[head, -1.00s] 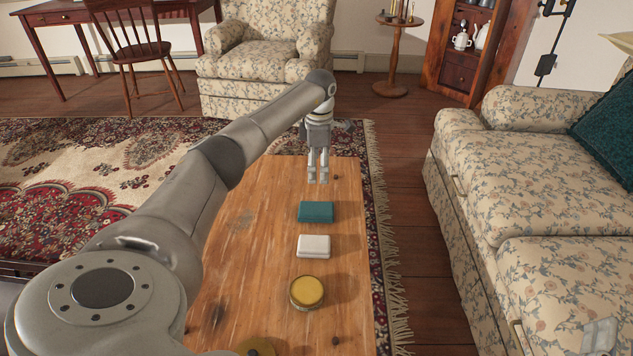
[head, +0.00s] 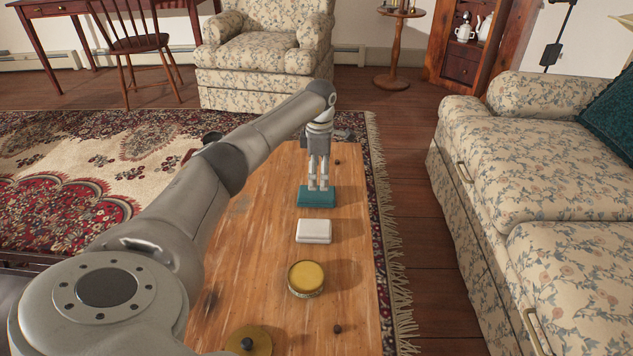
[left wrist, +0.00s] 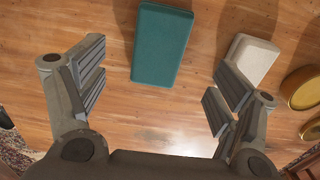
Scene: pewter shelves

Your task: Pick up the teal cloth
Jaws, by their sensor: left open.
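The teal cloth (head: 317,199) is a flat folded block on the wooden table, beyond the white block. In the left wrist view the teal cloth (left wrist: 161,45) lies at the top, between and ahead of the fingers. My left gripper (head: 318,188) points down over the cloth in the head view, its fingertips overlapping the cloth's far part. In the left wrist view my left gripper (left wrist: 158,88) is open and empty, with bare wood between its fingers. Whether its tips touch the cloth cannot be told. My right gripper is not in view.
A white block (head: 314,232) and a round yellow-topped tin (head: 306,278) stand nearer on the table (head: 255,270). A round brass-coloured disc (head: 247,341) lies at the near edge. A floral sofa (head: 530,180) stands to the right.

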